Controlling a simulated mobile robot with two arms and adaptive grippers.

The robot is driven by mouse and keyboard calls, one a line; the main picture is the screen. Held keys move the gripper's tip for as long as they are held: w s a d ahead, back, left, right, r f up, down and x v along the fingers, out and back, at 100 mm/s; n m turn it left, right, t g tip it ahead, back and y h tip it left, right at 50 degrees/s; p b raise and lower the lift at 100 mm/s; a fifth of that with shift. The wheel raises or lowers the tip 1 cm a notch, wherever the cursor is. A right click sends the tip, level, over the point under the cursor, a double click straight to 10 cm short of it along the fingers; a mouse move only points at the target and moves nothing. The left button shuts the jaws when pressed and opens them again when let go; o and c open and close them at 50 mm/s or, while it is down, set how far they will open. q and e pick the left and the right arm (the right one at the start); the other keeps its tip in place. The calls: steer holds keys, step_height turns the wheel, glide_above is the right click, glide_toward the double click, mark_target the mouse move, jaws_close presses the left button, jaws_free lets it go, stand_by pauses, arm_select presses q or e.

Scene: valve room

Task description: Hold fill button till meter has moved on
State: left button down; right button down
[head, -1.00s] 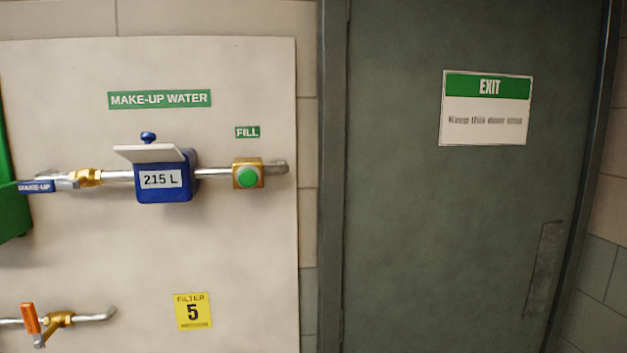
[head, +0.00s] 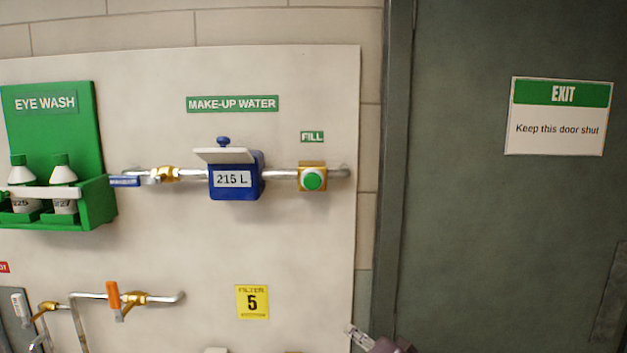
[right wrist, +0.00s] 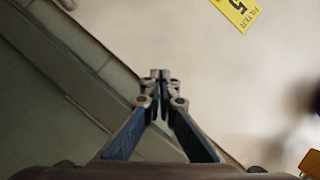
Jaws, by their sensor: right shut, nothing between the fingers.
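The green fill button (head: 313,179) sits in a brass housing on the make-up water pipe, under a small FILL label (head: 312,137). To its left, the blue meter (head: 236,180) has a raised white lid and reads 215 L. My right gripper (head: 351,331) shows at the bottom edge of the head view, below and to the right of the button and clear of it. In the right wrist view my right gripper (right wrist: 160,78) is shut and empty, in front of the panel's edge. The button is not in the wrist view. My left gripper is not in view.
A green eye wash holder (head: 97,205) with two bottles is on the left of the panel. An orange-handled valve (head: 114,295) and a yellow filter sign (head: 252,302) are lower down. A dark door with an exit sign (head: 558,117) is on the right.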

mark_target(316, 189)
steer(key=s+a+r+t+y, duration=0.1)
steer(key=s+a+r+y, duration=0.1)
steer(key=r, duration=0.8)
steer(key=s+a+r+y, duration=0.2)
steer(key=s+a+r, duration=0.1)
steer(key=r, duration=0.8)
steer(key=s+a+r+n+y+p, duration=0.1)
steer(key=s+a+r+n+y, duration=0.2)
steer(key=s+r, duration=0.7)
step_height(316, 189, up, 4)
steer(key=shift+s+a+r+y, duration=0.15)
steer(key=shift+s+a+y, duration=0.2)
steer(key=shift+y, duration=0.25)
steer(key=shift+w, duration=0.15)
steer(key=shift+w+b, duration=0.35)
steer(key=shift+w, duration=4)
